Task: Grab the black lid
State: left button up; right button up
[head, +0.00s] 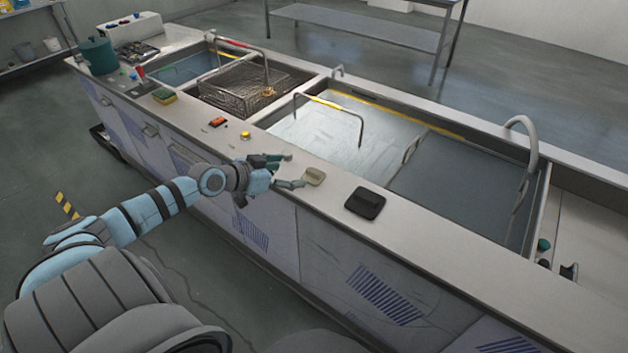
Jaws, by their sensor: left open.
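The black lid (365,203) lies flat on the near ledge of the counter, below the water-filled tank. It is dark and roughly square with a raised middle. My left gripper (291,170) is open over the ledge's front part, to the left of the lid and apart from it. Its fingertips are close to a small beige block (314,176), which lies between the gripper and the lid. I cannot tell whether a fingertip touches that block. My right gripper is not in view.
A yellow button (245,135), a red item (217,122) and a sponge (164,96) lie farther left on the ledge. A wire basket (250,88) sits in the tank row, with a metal handle (362,130) to its right. The ledge right of the lid is clear.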

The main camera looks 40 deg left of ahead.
aim_at(313, 172)
pick_arm(q)
jog(key=b+x, duration=0.1)
jog(key=x, duration=0.8)
jog(key=shift+w+d+f, duration=0.1)
jog(key=shift+w+f, duration=0.1)
jog(key=shift+f, duration=0.2)
jog(key=shift+c, duration=0.5)
jog(key=shift+s+r, duration=0.1)
jog(key=c, duration=1.7)
